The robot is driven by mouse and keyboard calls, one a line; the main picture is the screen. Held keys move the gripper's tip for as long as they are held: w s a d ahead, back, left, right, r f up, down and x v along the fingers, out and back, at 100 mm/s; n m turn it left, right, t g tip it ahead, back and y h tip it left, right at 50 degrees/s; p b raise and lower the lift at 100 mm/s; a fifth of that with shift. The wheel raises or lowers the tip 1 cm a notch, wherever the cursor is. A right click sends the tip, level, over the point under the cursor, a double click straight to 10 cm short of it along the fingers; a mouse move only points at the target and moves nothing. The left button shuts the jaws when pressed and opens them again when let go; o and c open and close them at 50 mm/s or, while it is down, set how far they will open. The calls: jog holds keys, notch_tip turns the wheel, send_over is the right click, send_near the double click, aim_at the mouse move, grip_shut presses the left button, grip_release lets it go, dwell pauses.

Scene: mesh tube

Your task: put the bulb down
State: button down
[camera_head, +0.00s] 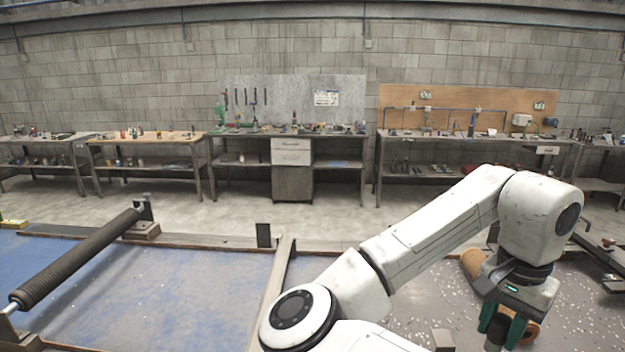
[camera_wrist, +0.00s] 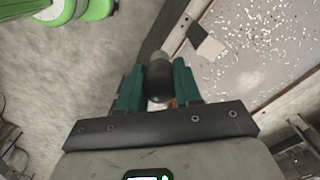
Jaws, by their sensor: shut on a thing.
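My gripper (camera_wrist: 158,78) is shut on the bulb (camera_wrist: 158,82), which sits between its two teal fingers in the wrist view. The bulb is dark and rounded, with a lighter grey end pointing away from the gripper. In the head view my gripper (camera_head: 503,326) hangs down at the lower right, and a dark grey part of the bulb (camera_head: 494,334) shows between the fingers; the picture's bottom edge cuts it off. Whether the bulb touches anything below cannot be told.
A framed, speckled grey area (camera_wrist: 262,45) lies at upper right in the wrist view, with a small pale block (camera_wrist: 210,46) at its edge. Green rounded objects (camera_wrist: 75,10) stand upper left. A blue panel (camera_head: 150,290) lies left in the head view; workbenches (camera_head: 290,135) line the wall.

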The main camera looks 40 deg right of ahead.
jog(key=w+a+f+n, duration=0.6)
jog(key=w+a, duration=0.1)
jog(key=w, duration=0.3)
jog(key=w+a+f+n, duration=0.7)
jog(key=w, duration=0.3)
jog(key=w+a+f+n, duration=0.25)
jog(key=a+f, duration=0.25)
jog(key=a, duration=0.3)
jog(key=w+a+f+n, duration=0.2)
jog(key=a+f+n, duration=0.2)
jog(key=a, duration=0.4)
notch_tip(320, 180, down, 20)
jog(key=s+b, duration=0.2)
jog(key=b, duration=0.8)
jog(key=shift+s+d+r, duration=0.2)
jog(key=shift+d, duration=0.15)
jog(key=shift+w+a, duration=0.1)
jog(key=shift+a, duration=0.1)
